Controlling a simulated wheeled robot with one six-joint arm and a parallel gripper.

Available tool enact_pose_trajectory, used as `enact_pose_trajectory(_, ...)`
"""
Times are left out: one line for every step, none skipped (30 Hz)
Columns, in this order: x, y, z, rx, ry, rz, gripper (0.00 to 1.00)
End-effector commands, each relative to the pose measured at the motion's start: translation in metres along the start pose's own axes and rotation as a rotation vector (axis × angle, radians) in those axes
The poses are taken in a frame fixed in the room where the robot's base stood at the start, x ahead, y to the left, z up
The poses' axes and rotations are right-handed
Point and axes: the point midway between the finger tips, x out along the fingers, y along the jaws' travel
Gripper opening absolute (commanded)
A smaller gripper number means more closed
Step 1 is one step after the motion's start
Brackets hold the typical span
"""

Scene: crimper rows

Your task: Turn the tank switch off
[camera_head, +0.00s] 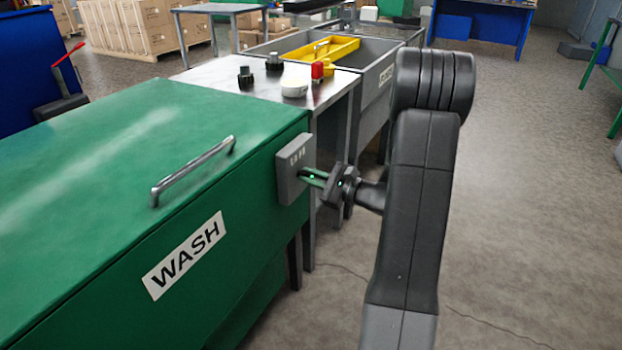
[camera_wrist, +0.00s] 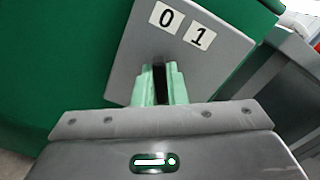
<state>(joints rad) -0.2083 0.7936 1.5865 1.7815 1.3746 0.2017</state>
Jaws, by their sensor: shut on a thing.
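The tank is a green box (camera_head: 90,150) with a WASH label on its front, filling the left of the head view. Its switch is a grey box (camera_head: 292,166) on the tank's right end. The wrist view shows the switch's face (camera_wrist: 200,72) with the marks 0 and 1, 0 on the left. My gripper (camera_head: 310,177) reaches the switch from the right. Its green fingers (camera_wrist: 159,80) are shut on the dark switch lever (camera_wrist: 159,74) below the marks. The fingers hide much of the lever, so I cannot tell which mark it leans to.
A metal handle (camera_head: 193,172) stands on the tank's lid. Behind the tank, a steel table (camera_head: 222,78) holds dark knobs, a white round thing and a red piece (camera_head: 317,72). Grey sinks with a yellow tray (camera_head: 338,48) lie beyond.

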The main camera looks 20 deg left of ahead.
Motion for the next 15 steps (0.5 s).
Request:
enact_pose_trajectory(-0.0005,0.0006,-0.0006,-0.001,0.002,0.001,0.0)
enact_pose_trajectory(-0.0005,0.0006,-0.0006,-0.001,0.002,0.001,0.0)
enact_pose_trajectory(-0.0005,0.0006,-0.0006,0.0,0.002,0.001,0.0)
enact_pose_trajectory(-0.0005,0.0006,-0.0006,0.0,0.002,0.001,0.0)
enact_pose_trajectory(-0.0005,0.0006,-0.0006,0.0,0.002,0.001,0.0)
enact_pose_trajectory(-0.0005,0.0006,-0.0007,0.0,0.002,0.002,0.0)
enact_pose_trajectory(-0.0005,0.0006,-0.0007,0.0,0.002,0.002,0.14)
enact_pose_trajectory(-0.0005,0.0006,-0.0007,0.0,0.002,0.001,0.2)
enact_pose_trajectory(-0.0004,0.0006,-0.0006,0.0,0.002,0.001,0.28)
enact_pose_trajectory(-0.0004,0.0005,-0.0006,0.0,0.002,0.001,0.33)
enact_pose_trajectory(-0.0004,0.0005,-0.0005,0.0,0.001,0.001,0.34)
enact_pose_trajectory(-0.0003,0.0004,-0.0005,0.0,0.001,0.001,0.34)
enact_pose_trajectory(-0.0003,0.0004,-0.0004,0.0,0.001,0.001,0.34)
enact_pose_trajectory(-0.0003,0.0004,-0.0004,0.0,0.001,0.001,0.34)
enact_pose_trajectory(-0.0003,0.0003,-0.0004,0.0,0.001,0.001,0.34)
